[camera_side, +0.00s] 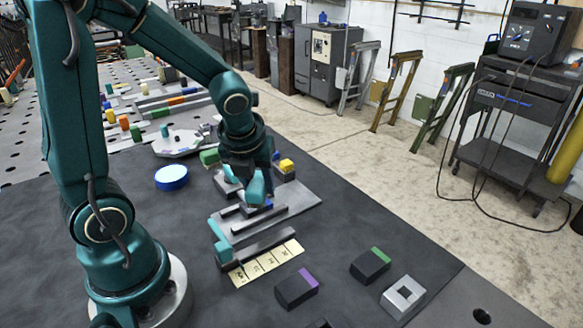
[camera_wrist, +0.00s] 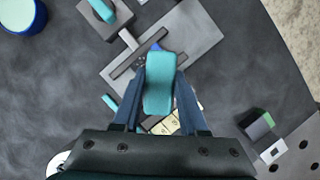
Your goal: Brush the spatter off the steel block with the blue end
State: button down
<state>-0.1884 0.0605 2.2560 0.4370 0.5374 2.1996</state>
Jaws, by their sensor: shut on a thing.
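My gripper (camera_wrist: 160,100) is shut on a teal, rounded grip (camera_wrist: 160,84); the same grip shows in the side view (camera_side: 257,188) above a grey fixture plate (camera_side: 303,198). A small blue part (camera_wrist: 155,47) shows just beyond the grip, over dark rails (camera_side: 262,219) on the plate. I cannot tell whether it touches them. Dark blocks with coloured ends lie in front: one purple-ended (camera_side: 297,288), one green-ended (camera_side: 371,265). A silver block with a square hole (camera_side: 403,297) lies at the front right. I see no spatter clearly; what is under the grip is hidden.
A cream labelled strip (camera_side: 265,263) lies before the fixture, beside another teal piece (camera_side: 223,251). A blue-rimmed round tin (camera_side: 171,177) stands left. Green (camera_side: 209,157) and yellow (camera_side: 286,165) blocks stand behind. The dark mat is clear at the left front.

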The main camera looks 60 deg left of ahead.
jog(key=shift+f, duration=0.85)
notch_tip(320, 180, down, 2)
jog(key=shift+f, duration=0.15)
jog(key=shift+a, duration=2.95)
jog(key=shift+d, duration=3)
jog(key=shift+s+a, duration=0.15)
jog(key=shift+a, duration=2.9)
jog(key=shift+d, duration=3)
jog(key=shift+r, duration=4.2)
